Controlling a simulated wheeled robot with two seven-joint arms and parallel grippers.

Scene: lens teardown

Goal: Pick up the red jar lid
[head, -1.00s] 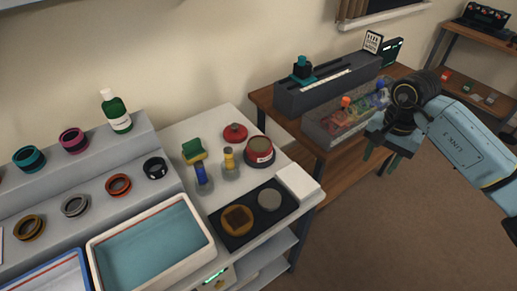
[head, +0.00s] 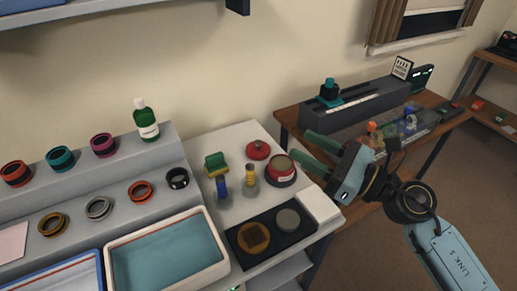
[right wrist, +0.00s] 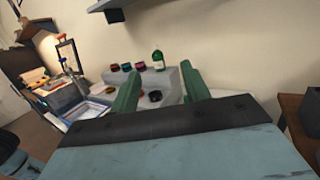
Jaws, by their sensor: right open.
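The red jar lid (head: 258,149) lies flat on the white bench top, near its back right part, with a small knob on top. My right gripper (head: 314,153) is open and empty, with two green fingers pointing left toward the jar and lid, apart from both. In the right wrist view the two open fingers (right wrist: 158,92) frame the stepped shelf; I cannot make out the lid there. My left gripper is not in view.
A green sponge (head: 216,163), a blue-handled tool (head: 222,187) and a yellow-topped one (head: 251,175) stand left of the jar. A black tray (head: 262,254) with two discs lies in front. A stepped grey shelf (head: 120,205) holds rings and a green bottle (head: 146,119).

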